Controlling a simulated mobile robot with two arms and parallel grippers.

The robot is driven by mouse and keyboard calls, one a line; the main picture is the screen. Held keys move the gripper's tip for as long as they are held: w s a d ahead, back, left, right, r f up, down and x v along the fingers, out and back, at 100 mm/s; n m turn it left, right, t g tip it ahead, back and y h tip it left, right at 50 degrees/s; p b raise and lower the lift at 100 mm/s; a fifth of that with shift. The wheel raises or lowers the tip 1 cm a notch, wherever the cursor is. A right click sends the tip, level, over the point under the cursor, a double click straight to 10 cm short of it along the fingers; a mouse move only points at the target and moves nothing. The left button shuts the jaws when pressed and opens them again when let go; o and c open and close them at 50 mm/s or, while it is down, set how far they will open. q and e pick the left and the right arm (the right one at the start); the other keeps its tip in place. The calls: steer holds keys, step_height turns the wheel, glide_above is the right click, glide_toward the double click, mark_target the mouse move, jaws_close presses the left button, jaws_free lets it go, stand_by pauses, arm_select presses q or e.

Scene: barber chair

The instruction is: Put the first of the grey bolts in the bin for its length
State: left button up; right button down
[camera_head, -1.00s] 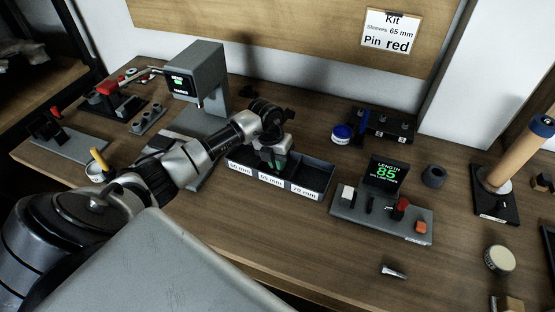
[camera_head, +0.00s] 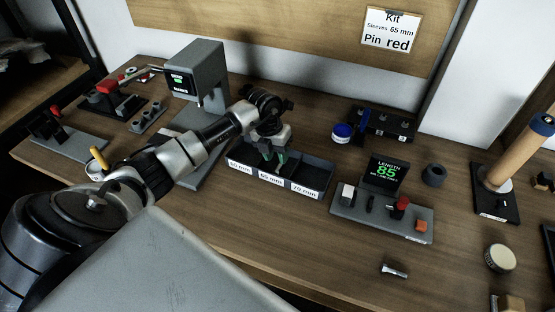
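The three-compartment bin (camera_head: 318,187) stands mid-table, its labels reading 60 mm, 65 mm and 70 mm from left to right. My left gripper (camera_head: 274,161) is over the bin, around the middle, 65 mm compartment, fingers pointing down and spread apart with green tips. I see no bolt between the fingers. The bin floor beneath the gripper is hidden by the fingers and front wall; the 70 mm compartment looks empty. A small grey metal piece, maybe a bolt (camera_head: 393,271), lies on the table at the front right. My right gripper is not in view.
A length gauge (camera_head: 382,214) with a display reading 85 stands right of the bin. A grey press-like machine (camera_head: 198,75) stands behind left. A blue-lidded jar (camera_head: 342,133) and black rack (camera_head: 384,124) are behind. Front-centre table is clear.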

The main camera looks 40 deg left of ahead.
arm_select(q)
step_height(320, 180, up, 9)
steer(key=a, duration=0.1)
steer(key=shift+s+a+r+b, duration=0.2)
steer(key=shift+s+a+b, duration=0.05)
steer(key=shift+a+b, duration=0.15)
steer(key=shift+f, duration=0.1)
